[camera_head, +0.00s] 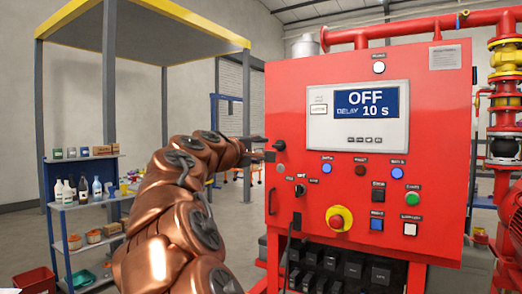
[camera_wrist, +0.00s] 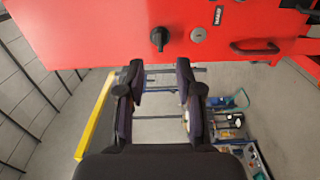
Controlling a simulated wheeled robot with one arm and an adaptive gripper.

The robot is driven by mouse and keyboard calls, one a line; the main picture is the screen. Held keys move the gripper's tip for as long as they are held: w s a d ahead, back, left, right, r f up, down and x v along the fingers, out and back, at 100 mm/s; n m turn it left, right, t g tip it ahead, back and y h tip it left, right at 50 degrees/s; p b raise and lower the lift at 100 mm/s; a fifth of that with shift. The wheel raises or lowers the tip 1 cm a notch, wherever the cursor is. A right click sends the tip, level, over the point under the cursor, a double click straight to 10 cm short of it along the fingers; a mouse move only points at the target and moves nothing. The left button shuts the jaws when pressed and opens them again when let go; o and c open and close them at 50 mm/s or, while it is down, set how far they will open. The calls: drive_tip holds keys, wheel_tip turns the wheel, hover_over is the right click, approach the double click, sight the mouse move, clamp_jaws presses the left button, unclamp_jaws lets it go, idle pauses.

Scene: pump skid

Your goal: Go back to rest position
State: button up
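My copper-coloured arm reaches up from the lower left in the head view. My gripper (camera_head: 258,150) is at the left edge of the red control cabinet (camera_head: 340,90), beside a black rotary knob (camera_head: 279,145). In the wrist view my gripper (camera_wrist: 160,72) has its two dark fingers apart, with nothing between them. The black knob (camera_wrist: 159,38) lies just beyond the fingertips on the red panel, apart from them as far as I can tell. The cabinet display (camera_head: 366,104) reads "OFF" and "DELAY 10 s".
The cabinet carries a red emergency button (camera_head: 339,218) on yellow and several smaller buttons. A blue shelf (camera_head: 85,215) with bottles and bins stands at left, under a yellow-edged frame. Red pipes (camera_head: 420,27) run above and right. Open floor shows behind my arm.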

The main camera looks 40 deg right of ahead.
idle(0.6)
drive_tip(key=s+a+f+m+g+y, duration=0.1)
drive_tip(key=s+a+f+y, duration=0.45)
drive_tip(key=f, duration=0.75)
drive_tip(key=s+a+f+m+g+y, duration=0.25)
drive_tip(key=s+a+f, duration=0.6)
drive_tip(key=f, duration=0.45)
drive_tip(key=s+a+f+m+g+y, duration=0.1)
drive_tip(key=s+a+f+y, duration=0.5)
drive_tip(key=f, duration=0.7)
drive_tip(key=s+a+f+n+g+y, duration=0.1)
drive_tip(key=s+a+f+g+y, duration=0.1)
drive_tip(key=s+a+f, duration=0.4)
drive_tip(key=s+a+f+g+y, duration=0.1)
drive_tip(key=s+a+f, duration=0.2)
drive_tip(key=s+a, duration=0.45)
drive_tip(key=s+p+v, duration=0.2)
drive_tip(key=p+v, duration=1)
drive_tip(key=shift+s+d+r, duration=0.35)
drive_tip(key=shift+r, duration=0.2)
drive_tip(key=shift+d+t, duration=0.1)
drive_tip(key=shift+t, duration=0.15)
